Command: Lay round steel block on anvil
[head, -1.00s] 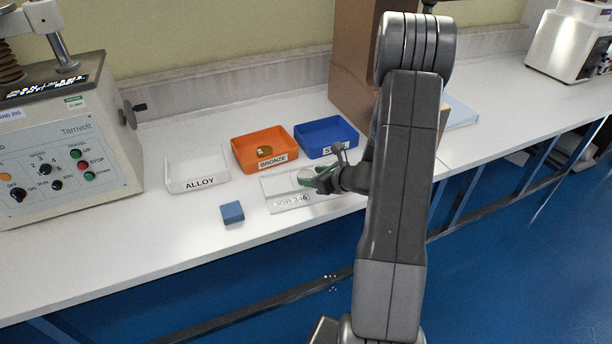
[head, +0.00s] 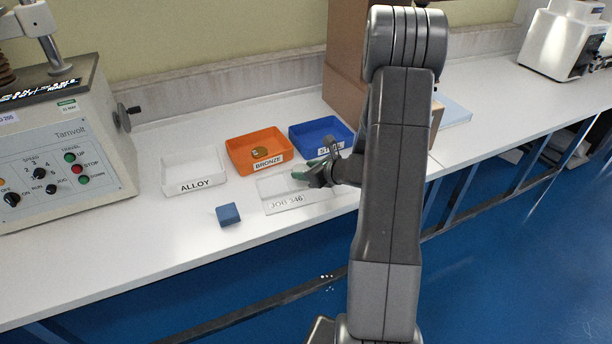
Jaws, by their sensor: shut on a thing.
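My gripper (head: 314,174) is over the clear-white JOB 346 tray (head: 283,203), beside its far right part. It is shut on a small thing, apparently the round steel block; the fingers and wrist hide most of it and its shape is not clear. A greenish patch shows at the fingertips. The Tarnvolt tester (head: 62,140) stands at the left with its control panel facing the front. Its upper part is cut off by the picture edge, and I cannot pick out an anvil.
A white ALLOY bin (head: 195,184), an orange BRONZE bin (head: 273,164) with a bronze piece (head: 260,152) and a blue bin (head: 346,145) line the bench. A blue block (head: 228,214) lies near the front edge. Brown boxes (head: 340,85) stand behind my arm.

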